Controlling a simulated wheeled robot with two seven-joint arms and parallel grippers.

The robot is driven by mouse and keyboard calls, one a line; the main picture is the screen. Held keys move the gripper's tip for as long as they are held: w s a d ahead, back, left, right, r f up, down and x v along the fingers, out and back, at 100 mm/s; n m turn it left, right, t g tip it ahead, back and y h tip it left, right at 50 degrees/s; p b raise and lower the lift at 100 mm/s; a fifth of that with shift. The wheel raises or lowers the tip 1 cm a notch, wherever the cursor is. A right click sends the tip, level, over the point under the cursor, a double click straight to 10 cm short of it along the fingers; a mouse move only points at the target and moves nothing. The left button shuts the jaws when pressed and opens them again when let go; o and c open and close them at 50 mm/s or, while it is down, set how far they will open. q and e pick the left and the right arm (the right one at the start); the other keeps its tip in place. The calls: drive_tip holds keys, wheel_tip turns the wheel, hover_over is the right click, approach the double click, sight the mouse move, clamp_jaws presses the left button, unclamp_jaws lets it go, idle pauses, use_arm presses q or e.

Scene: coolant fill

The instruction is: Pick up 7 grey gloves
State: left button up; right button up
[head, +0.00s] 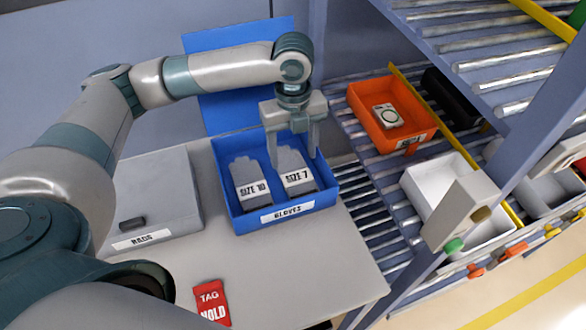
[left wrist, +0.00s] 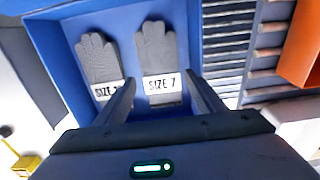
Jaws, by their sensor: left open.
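The grey gloves with the SIZE 7 band (head: 296,172) lie in the right half of an open blue box (head: 235,212) labelled GLOVES. A like grey pair marked SIZE 10 (head: 250,181) lies to their left. My left gripper (head: 292,158) is open and empty, fingers pointing down over the size 7 gloves. In the left wrist view the size 7 gloves (left wrist: 159,60) show between and beyond the two fingertips, with the size 10 gloves (left wrist: 98,58) left of the left finger. I cannot tell whether the fingers touch the gloves. My right gripper is not seen.
The blue box's lid (head: 228,90) stands open behind it. A grey RAGS box (head: 160,200) is to its left, and a red HOLD tag (head: 211,300) lies in front. Roller shelving on the right holds an orange bin (head: 375,115) and a white bin (head: 420,195).

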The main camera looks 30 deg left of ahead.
sight(294, 170)
use_arm(q)
wheel_tip(294, 170, down, 4)
drive_tip(key=shift+s+d+r+p, duration=0.1)
drive_tip(key=shift+d+p, duration=0.05)
drive_tip(key=shift+p, duration=0.55)
drive_tip(key=shift+f, duration=0.5)
drive_tip(key=c, duration=0.7)
